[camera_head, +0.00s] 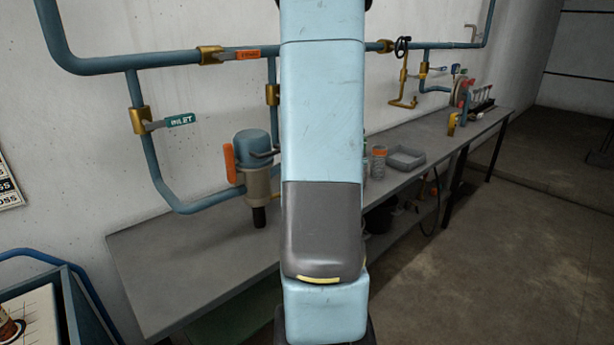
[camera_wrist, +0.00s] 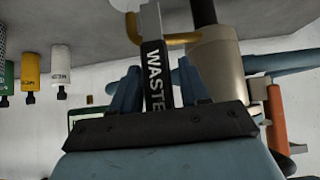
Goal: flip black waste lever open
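In the wrist view, the black waste lever (camera_wrist: 155,75) shows with white lettering reading WASTE. It runs between the two blue fingers of my gripper (camera_wrist: 158,75). The fingers stand apart on either side of it, with a narrow gap seen at the right finger; firm contact is not visible. The lever's near end is hidden behind the dark palm edge. A brass bent piece (camera_wrist: 170,42) shows at its far end. In the head view, my arm hides the lever and gripper.
A beige canister (camera_wrist: 216,62) stands close beside the lever, with an orange handle (camera_wrist: 277,115) near it. The head view shows this unit's blue top (camera_head: 252,142). Yellow (camera_wrist: 31,70) and white (camera_wrist: 61,65) bottles are at left. A grey bench (camera_head: 190,255) runs along the wall.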

